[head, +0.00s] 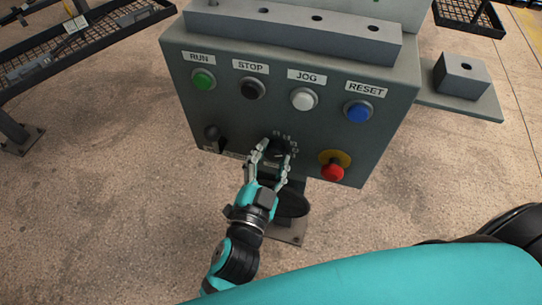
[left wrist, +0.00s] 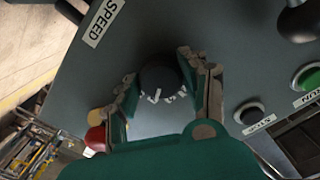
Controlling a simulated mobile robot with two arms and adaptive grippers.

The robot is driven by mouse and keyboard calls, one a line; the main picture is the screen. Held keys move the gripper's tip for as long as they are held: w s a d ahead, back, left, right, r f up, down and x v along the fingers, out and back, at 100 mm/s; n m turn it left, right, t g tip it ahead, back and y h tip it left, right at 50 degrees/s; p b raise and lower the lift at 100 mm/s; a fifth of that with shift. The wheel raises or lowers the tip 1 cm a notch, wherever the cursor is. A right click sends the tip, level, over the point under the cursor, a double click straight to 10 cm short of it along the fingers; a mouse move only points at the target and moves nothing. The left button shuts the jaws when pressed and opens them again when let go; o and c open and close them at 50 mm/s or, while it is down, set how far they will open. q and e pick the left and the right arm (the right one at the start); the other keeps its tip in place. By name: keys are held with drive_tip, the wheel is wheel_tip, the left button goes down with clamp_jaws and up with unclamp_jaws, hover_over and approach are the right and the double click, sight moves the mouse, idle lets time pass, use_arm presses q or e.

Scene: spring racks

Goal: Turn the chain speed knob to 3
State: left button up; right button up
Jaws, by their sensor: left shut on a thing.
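The chain speed knob (head: 278,148) is a black round knob low on the grey control box. It also shows in the left wrist view (left wrist: 160,76), with white marks around its lower side that are too small and partly covered to read. A label reading SPEED (left wrist: 102,20) is on the panel beside it. My left gripper (head: 273,153) is at the box face with one finger on each side of the knob, shut on it. Which mark the knob points to cannot be told. My right gripper is not in view.
Green RUN (head: 203,79), black STOP (head: 252,88), white JOG (head: 303,99) and blue RESET (head: 357,110) buttons sit above. A red emergency button (head: 333,172) is right of the knob, a black lever switch (head: 214,136) left. A mesh rack (head: 75,45) stands at left.

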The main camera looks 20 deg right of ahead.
use_arm(q)
drive_tip(key=o, duration=1.2)
drive_tip(key=v, duration=1.2)
